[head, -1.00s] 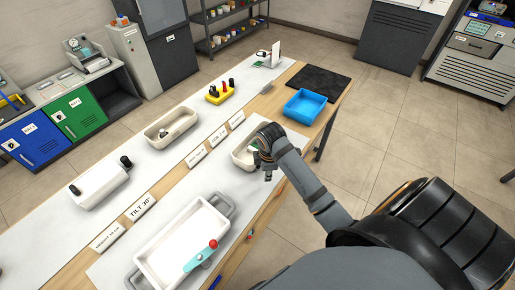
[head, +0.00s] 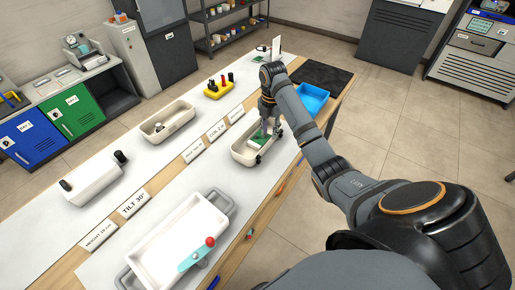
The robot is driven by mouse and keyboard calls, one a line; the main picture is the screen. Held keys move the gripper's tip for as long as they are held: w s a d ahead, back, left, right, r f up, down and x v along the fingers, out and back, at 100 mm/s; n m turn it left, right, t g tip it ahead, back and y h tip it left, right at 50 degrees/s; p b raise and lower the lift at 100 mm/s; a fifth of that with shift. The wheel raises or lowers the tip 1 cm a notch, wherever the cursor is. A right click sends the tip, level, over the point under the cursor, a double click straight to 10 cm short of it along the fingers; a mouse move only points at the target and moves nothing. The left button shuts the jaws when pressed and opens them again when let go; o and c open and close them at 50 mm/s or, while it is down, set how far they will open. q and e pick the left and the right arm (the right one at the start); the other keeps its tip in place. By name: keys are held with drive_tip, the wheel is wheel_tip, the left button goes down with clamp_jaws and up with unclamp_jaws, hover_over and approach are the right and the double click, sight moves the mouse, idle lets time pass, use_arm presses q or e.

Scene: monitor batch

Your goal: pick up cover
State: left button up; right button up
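My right gripper (head: 268,145) points down over a cream bin (head: 239,153) on the near side of the table. Its fingers look spread apart, with dark tips over the bin. A small green part (head: 258,138) shows in the bin beside and partly behind the fingers; I cannot tell whether it is the cover or whether the fingers touch it. The gripper and forearm hide part of the bin's right side. My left gripper is not in view.
A white tray (head: 158,262) with a red-knobbed teal handle (head: 196,257) stands in front. A blue bin (head: 312,97) lies beyond my arm. Another cream bin (head: 166,122), a white box (head: 92,181) and a yellow holder (head: 218,90) line the far side.

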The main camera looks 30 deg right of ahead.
sight(269, 141)
drive_tip(key=shift+a+f+p, duration=0.1)
drive_tip(key=shift+f+p, duration=0.6)
drive_tip(key=shift+f, duration=2.05)
clamp_jaws()
